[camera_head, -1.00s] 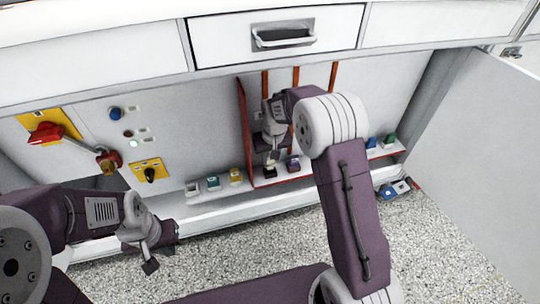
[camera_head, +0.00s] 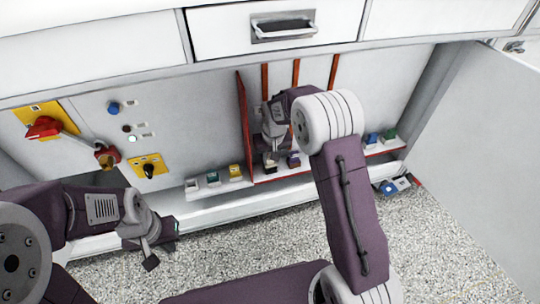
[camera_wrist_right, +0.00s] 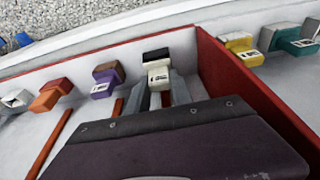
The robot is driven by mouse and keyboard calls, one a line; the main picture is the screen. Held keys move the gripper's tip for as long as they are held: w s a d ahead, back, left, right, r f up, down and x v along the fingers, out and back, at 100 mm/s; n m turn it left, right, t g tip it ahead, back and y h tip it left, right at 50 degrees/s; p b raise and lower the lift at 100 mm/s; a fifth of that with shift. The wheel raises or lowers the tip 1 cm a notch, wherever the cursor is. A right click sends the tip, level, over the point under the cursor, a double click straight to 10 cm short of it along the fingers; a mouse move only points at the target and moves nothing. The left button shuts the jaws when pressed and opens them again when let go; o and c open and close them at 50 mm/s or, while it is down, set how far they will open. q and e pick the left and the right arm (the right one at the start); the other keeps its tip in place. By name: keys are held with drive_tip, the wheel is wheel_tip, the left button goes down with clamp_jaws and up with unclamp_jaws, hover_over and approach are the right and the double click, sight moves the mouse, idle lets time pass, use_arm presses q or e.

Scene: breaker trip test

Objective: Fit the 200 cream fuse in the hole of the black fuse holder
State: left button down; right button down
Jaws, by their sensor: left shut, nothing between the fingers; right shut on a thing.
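The cream fuse (camera_wrist_right: 158,72) is between the fingers of my right gripper (camera_wrist_right: 164,92), seen in the right wrist view. It lies right up against the black fuse holder (camera_wrist_right: 156,54), lined up with it. Whether its end is inside the hole is hidden, and the number on it is too small to read. In the head view my right gripper (camera_head: 271,154) points down at the black holder (camera_head: 270,168) on the ledge. My left gripper (camera_head: 151,252) is shut and empty, low at the left, away from the holders.
A red partition (camera_wrist_right: 240,82) stands close beside the black holder. Purple (camera_wrist_right: 106,78) and orange (camera_wrist_right: 50,94) holders sit on one side; yellow (camera_wrist_right: 241,48) and teal (camera_wrist_right: 297,39) ones lie beyond the partition. A red-handled switch (camera_head: 45,127) is at the left. The speckled floor is open.

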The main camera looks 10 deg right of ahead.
drive_tip(key=shift+f, duration=0.45)
drive_tip(key=c, duration=1.1)
unclamp_jaws()
drive_tip(key=shift+o, duration=0.2)
drive_tip(key=p+v, duration=0.6)
drive_tip(key=v, duration=0.3)
drive_tip(key=shift+r, duration=0.1)
